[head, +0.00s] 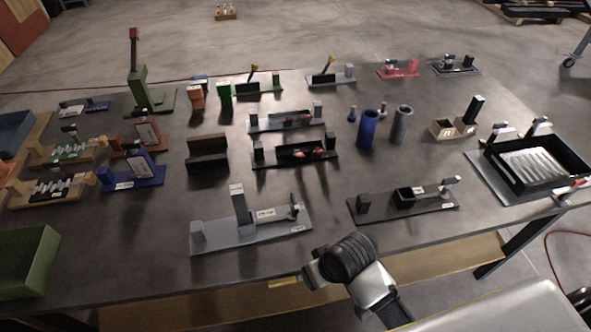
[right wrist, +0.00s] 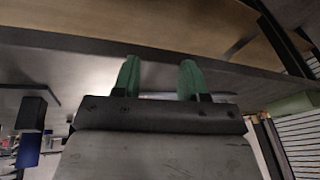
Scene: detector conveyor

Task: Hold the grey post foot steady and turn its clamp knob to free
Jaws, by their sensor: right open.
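The light grey post foot (head: 222,236) lies near the front middle of the table, with an upright grey post (head: 239,208) and a white label. A small clamp knob (head: 294,209) stands at its right end; its exact setting is too small to tell. My right arm reaches in at the bottom of the head view, in front of the foot and apart from it. My right gripper's two green fingers (right wrist: 157,68) are spread and empty in the right wrist view, near the table edge. My left gripper is not in view.
A dark fixture (head: 420,204) with a small black box is right of the foot. A black tray (head: 559,178) lies at the far right, a green bin (head: 28,258) at the front left. Behind stand a blue cylinder (head: 368,130) and several fixtures. Table between foot and bin is clear.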

